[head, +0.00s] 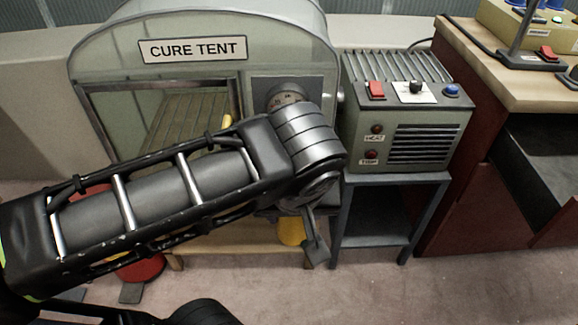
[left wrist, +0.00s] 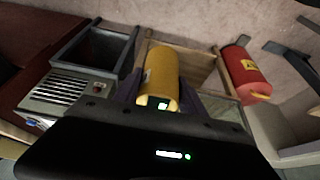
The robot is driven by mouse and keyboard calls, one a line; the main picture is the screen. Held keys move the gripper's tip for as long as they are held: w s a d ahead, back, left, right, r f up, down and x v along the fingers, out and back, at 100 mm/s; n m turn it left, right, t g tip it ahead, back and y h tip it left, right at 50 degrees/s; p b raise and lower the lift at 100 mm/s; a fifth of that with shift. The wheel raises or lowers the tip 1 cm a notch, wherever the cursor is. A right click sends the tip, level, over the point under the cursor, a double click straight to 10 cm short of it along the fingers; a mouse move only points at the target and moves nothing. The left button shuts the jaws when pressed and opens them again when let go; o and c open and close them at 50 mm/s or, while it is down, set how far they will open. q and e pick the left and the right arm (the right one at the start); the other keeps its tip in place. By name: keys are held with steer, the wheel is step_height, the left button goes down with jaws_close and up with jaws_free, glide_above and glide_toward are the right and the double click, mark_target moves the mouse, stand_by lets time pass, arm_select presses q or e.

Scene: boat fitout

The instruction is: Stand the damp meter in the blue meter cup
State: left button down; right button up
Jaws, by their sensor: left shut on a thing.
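The damp meter is a yellow rounded body with a small lit display on its end. It shows in the left wrist view (left wrist: 160,72) between the two fingers of my left gripper (left wrist: 163,98), which is shut on it. In the head view, part of the yellow meter (head: 291,231) shows below my left wrist, beside a grey finger of my left gripper (head: 305,236); the arm hides much of the hand. I see no blue meter cup in either view. My right gripper is not in view.
The cure tent (head: 192,50) stands behind my left arm, on a wooden stand. A heater box (head: 408,135) sits on a grey stand (head: 385,215) to its right. A wooden-topped bench (head: 490,80) is farther right. A red cylinder (left wrist: 245,72) stands on the floor.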

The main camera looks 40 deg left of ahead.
arm_select(q)
steer(key=w+a+f+t+b, duration=0.1)
steer(key=w+a, duration=0.3)
steer(key=w, duration=0.2)
steer(key=w+a+f+t+y+b, duration=0.1)
steer(key=w+a+f, duration=0.1)
steer(key=w+a, duration=0.3)
steer(key=w+a+f+t+y+b, duration=0.1)
steer(key=w+a+f+b, duration=0.1)
steer(key=w+a, duration=0.2)
steer(key=shift+w+a+f, duration=0.1)
steer(key=shift+w, duration=0.6)
steer(key=shift+w+a+f, duration=0.1)
steer(key=shift+w, duration=0.6)
steer(key=shift+f, duration=0.15)
